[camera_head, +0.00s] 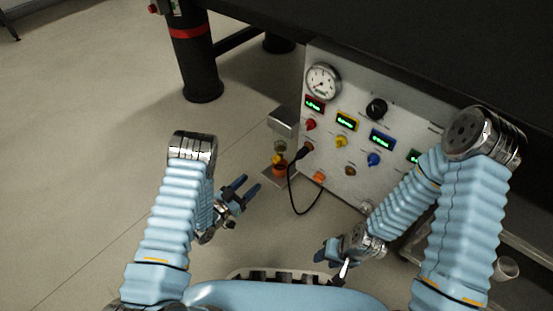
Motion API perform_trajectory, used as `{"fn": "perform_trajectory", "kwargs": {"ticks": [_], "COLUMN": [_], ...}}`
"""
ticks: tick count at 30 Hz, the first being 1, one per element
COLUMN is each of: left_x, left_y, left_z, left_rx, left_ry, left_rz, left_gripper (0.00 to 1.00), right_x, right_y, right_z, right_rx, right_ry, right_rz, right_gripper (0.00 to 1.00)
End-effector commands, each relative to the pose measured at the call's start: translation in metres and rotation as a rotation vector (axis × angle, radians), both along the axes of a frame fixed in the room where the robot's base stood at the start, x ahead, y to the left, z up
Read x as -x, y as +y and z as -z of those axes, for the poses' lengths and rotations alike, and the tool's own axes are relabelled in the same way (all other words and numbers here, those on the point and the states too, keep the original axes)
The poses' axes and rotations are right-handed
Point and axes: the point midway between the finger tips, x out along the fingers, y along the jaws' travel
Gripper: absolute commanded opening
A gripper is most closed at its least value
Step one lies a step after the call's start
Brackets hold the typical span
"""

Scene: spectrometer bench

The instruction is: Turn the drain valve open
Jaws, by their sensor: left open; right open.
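A pale instrument panel (335,130) under the dark bench carries several coloured knobs. They include a red knob (311,124), a yellow knob (341,142) and a blue knob (374,159). I cannot tell which fitting is the drain valve. A small bracket (283,121) on the panel's left side holds a little vessel with yellow and orange parts (279,166). My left gripper (246,188) is open and empty, left of and apart from this bracket. My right gripper (331,257) is open below the panel, partly hidden by its own wrist, and touches no knob.
A round gauge (322,82), a black dial (376,109) and several lit displays sit on the panel. A black cable (290,196) loops out from the panel's front. A black bench leg (195,60) stands behind at left. A clear cup (507,268) is at far right. The left floor is free.

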Motion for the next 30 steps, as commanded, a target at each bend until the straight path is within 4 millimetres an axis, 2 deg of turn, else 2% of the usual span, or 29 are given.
{"fn": "perform_trajectory", "kwargs": {"ticks": [12,16,21,30], "left_x": [-0.072,-0.09,-0.102,-0.104], "left_y": [-0.054,-0.066,-0.075,-0.076], "left_z": [0.002,0.001,0.0,0.0], "left_rx": [0.0,0.0,0.0,0.001], "left_ry": [-0.005,-0.004,-0.002,-0.001], "left_rz": [0.004,0.003,0.001,0.0], "left_gripper": [0.54,0.54,0.54,0.54], "right_x": [-0.001,-0.001,-0.001,-0.001], "right_y": [0.0,0.0,0.0,-0.001], "right_z": [0.019,0.023,0.025,0.025], "right_rx": [0.001,0.001,0.002,0.002], "right_ry": [-0.003,-0.004,-0.005,-0.005], "right_rz": [0.002,0.003,0.003,0.003], "right_gripper": [0.43,0.43,0.43,0.43]}}
